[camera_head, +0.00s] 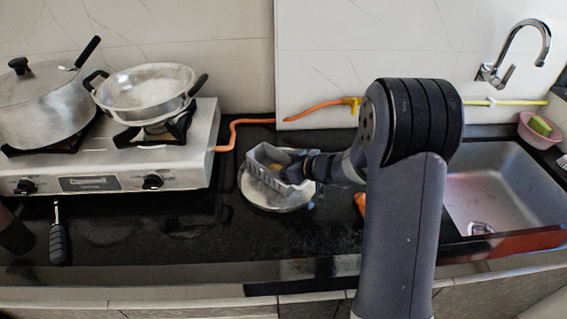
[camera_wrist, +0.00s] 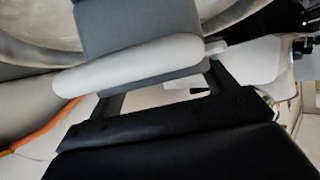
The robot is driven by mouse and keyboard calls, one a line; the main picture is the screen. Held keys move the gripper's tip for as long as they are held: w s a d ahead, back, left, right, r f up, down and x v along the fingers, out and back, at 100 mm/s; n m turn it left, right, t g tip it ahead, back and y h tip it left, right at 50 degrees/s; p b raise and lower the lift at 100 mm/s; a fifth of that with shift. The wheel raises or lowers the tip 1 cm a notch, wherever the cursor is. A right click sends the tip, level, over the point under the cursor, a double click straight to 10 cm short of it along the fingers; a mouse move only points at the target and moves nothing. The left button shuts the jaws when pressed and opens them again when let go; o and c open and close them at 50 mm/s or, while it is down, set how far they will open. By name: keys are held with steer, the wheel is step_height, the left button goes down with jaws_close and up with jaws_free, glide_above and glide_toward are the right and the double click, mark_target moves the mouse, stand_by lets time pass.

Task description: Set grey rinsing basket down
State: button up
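The grey rinsing basket (camera_head: 262,172) is at the centre of the head view, over a round metal dish or lid (camera_head: 272,203) on the dark counter. A small yellowish thing shows inside it. My gripper (camera_head: 300,170) is at the basket's right end and appears shut on its wall. In the wrist view, a grey panel of the basket (camera_wrist: 120,18) lies between the dark fingers of my gripper (camera_wrist: 165,85). The basket's underside is hidden, so I cannot tell whether it touches the dish.
A gas stove (camera_head: 110,165) with a lidded pot (camera_head: 45,105) and a pan (camera_head: 150,95) stands left. A dark-handled tool (camera_head: 58,243) lies in front. The sink (camera_head: 500,190) and tap (camera_head: 515,50) are right. Counter between stove and dish is clear.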

steer(key=o, duration=0.4)
steer(key=shift+d+r, duration=0.15)
steer(key=shift+r, duration=0.25)
steer(key=p+v, duration=0.2)
steer(key=v, duration=0.9)
steer(key=shift+s+d, duration=0.2)
steer(key=shift+s, duration=0.1)
steer(key=shift+a+r, duration=0.1)
